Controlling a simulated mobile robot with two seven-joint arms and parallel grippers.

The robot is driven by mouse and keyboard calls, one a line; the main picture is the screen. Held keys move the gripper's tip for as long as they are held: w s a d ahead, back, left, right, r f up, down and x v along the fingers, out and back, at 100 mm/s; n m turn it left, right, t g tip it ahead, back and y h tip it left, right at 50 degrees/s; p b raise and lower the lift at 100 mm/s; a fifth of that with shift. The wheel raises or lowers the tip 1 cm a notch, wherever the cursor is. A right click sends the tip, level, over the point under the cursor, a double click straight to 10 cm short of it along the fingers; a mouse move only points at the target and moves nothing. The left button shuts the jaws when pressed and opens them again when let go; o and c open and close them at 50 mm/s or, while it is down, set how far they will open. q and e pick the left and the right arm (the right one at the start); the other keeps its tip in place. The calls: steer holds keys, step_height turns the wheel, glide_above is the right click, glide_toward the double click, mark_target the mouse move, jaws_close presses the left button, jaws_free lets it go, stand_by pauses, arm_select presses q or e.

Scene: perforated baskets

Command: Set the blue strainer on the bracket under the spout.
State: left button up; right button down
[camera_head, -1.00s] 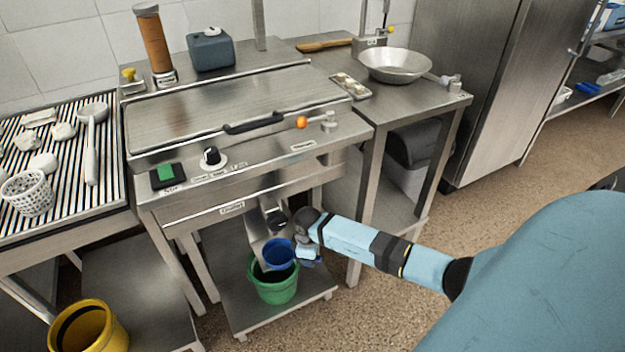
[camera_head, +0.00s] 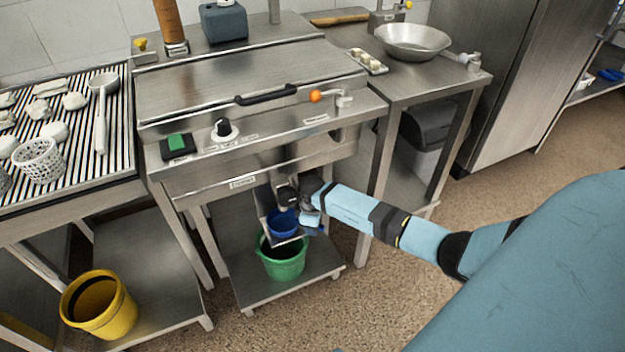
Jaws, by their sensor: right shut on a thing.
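The blue strainer (camera_head: 283,224) is below the front of the steel cooker, above the green bucket (camera_head: 284,262). My right gripper (camera_head: 308,222) is at its right side and shut on it. A steel bracket (camera_head: 263,200) hangs from the cooker front around the spout and behind the strainer. I cannot tell whether the strainer touches the bracket. My left gripper is not in view.
The green bucket stands on the low shelf (camera_head: 245,290) under the cooker. A yellow bucket (camera_head: 100,304) stands at the lower left. The striped rack (camera_head: 85,150) at left holds a white perforated basket (camera_head: 38,160). The cooker's legs flank the low shelf.

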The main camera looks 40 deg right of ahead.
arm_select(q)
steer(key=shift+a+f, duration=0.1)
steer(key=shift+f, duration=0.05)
arm_select(e)
steer(key=shift+f, duration=0.2)
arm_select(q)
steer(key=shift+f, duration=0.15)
arm_select(e)
steer(key=shift+f, duration=0.4)
steer(key=c, duration=1)
jaws_free()
step_height(320, 180, up, 2)
steer(key=shift+p, duration=0.3)
step_height(320, 180, up, 4)
steer(key=shift+r+p, duration=0.15)
steer(key=shift+p, duration=0.55)
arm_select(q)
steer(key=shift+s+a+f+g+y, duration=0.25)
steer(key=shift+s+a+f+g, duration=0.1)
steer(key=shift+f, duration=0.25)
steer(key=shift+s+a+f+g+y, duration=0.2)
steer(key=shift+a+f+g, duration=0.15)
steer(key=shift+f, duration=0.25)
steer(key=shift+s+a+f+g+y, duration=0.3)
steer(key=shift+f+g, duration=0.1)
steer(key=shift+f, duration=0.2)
arm_select(e)
steer(key=shift+r, duration=0.6)
